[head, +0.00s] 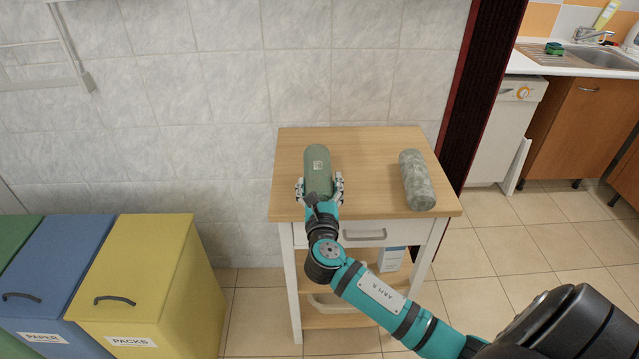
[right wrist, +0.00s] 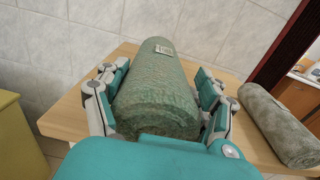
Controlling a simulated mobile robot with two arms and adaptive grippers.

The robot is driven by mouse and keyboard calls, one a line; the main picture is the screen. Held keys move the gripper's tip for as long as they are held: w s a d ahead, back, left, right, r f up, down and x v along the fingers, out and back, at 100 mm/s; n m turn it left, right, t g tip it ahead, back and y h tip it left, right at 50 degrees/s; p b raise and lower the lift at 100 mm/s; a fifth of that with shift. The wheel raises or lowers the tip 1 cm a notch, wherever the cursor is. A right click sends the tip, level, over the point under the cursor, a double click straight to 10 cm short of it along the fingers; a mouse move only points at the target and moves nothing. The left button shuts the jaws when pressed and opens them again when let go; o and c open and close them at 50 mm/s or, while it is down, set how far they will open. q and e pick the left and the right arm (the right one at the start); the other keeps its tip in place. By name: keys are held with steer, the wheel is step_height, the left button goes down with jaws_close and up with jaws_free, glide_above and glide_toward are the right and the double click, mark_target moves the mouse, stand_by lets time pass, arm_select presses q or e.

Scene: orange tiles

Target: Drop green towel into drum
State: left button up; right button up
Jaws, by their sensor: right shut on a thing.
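The green towel (head: 317,165) is a rolled cylinder with a small pale label, over the left part of the small wooden-topped table (head: 362,145). My right gripper (head: 320,187) is shut on the near part of the towel, one finger on each side. In the right wrist view the green towel (right wrist: 158,90) lies lengthwise between the fingers of the right gripper (right wrist: 158,82). I cannot tell whether the towel touches the tabletop. My left gripper is not in view. No drum can be made out.
A grey-green rolled towel (head: 416,180) lies on the table's right side. Yellow (head: 140,260) and blue (head: 58,265) lidded bins stand at the left, with a green one (head: 14,240) at the edge. A tiled wall is behind. A sink counter (head: 580,60) is at the right.

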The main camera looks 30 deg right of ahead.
steer(key=x, duration=0.3)
steer(key=shift+d, duration=0.1)
steer(key=f, duration=0.1)
steer(key=w+d+f, duration=0.1)
steer(key=shift+f, duration=0.3)
steer(key=shift+w+f, duration=0.1)
steer(key=shift+f, duration=0.2)
steer(key=shift+a+f, duration=0.1)
steer(key=shift+f, duration=0.25)
steer(key=o, duration=1.6)
